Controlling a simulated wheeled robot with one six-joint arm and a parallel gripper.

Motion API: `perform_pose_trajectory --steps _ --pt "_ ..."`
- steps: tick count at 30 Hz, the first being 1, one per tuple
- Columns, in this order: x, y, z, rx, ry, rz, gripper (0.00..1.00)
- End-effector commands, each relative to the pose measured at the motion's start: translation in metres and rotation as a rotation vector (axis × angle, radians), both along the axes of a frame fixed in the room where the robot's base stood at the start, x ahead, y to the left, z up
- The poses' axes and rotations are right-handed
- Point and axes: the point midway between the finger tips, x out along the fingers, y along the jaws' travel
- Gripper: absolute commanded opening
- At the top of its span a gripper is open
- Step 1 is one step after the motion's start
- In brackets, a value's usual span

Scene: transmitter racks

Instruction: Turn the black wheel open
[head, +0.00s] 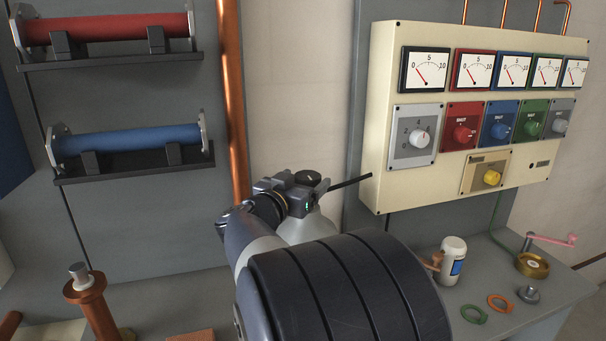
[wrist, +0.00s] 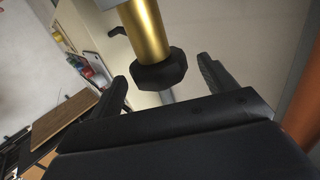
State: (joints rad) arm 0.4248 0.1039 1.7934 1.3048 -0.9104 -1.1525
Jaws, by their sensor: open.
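A black faceted wheel (wrist: 158,73) sits at the end of a brass cylinder (wrist: 143,30) in the wrist view. My gripper (wrist: 162,70) is open, with one dark finger to the left of the wheel and one to the right. The wheel appears between the fingertips with a gap on each side; I cannot tell how deep it lies between them. In the head view my gripper (head: 300,194) is at the middle, largely hidden by my own arm.
A cream panel (head: 379,140) with gauges and coloured knobs is at the right. Below it, a grey bench (head: 535,308) holds a white bottle (head: 453,262), rings and a brass crank piece (head: 532,264). A copper pipe (head: 232,100) runs vertically left of my gripper.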

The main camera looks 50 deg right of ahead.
Motion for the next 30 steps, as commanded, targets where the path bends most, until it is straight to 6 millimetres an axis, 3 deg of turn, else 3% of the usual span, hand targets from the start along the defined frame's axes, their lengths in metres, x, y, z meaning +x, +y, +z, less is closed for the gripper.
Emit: perform_pose_trajectory --steps 3,9,19,30 --pt "0.005 -0.020 0.000 0.000 0.002 -0.002 0.79" --pt "0.011 -0.038 0.000 0.000 0.000 0.000 0.79" --pt "0.012 -0.041 0.000 0.000 0.000 0.002 0.79" --pt "0.012 -0.040 0.000 0.000 0.000 0.002 0.50"
